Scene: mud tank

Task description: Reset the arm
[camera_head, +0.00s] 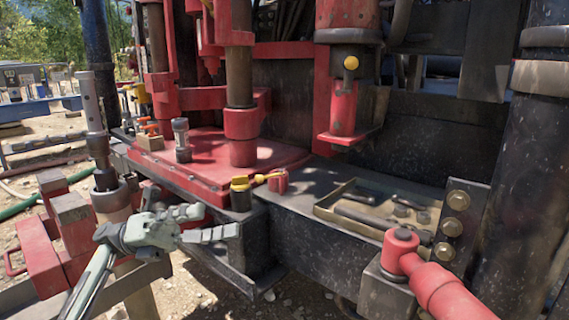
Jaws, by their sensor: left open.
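My left arm comes in from the lower left. Its grey-green left gripper (208,224) is open, with its two fingers pointing right and a gap between them. Nothing is between the fingers. The gripper is in front of the black ledge edge, left of and below a small black cylinder with a yellow top (240,193). I cannot tell whether it touches anything. My right gripper does not show in the head view.
A red plate (215,160) carries red and brown posts. A shallow tray (335,205) with tools lies on the dark ledge at right. Red blocks (75,222) and a metal rod (92,115) are at left.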

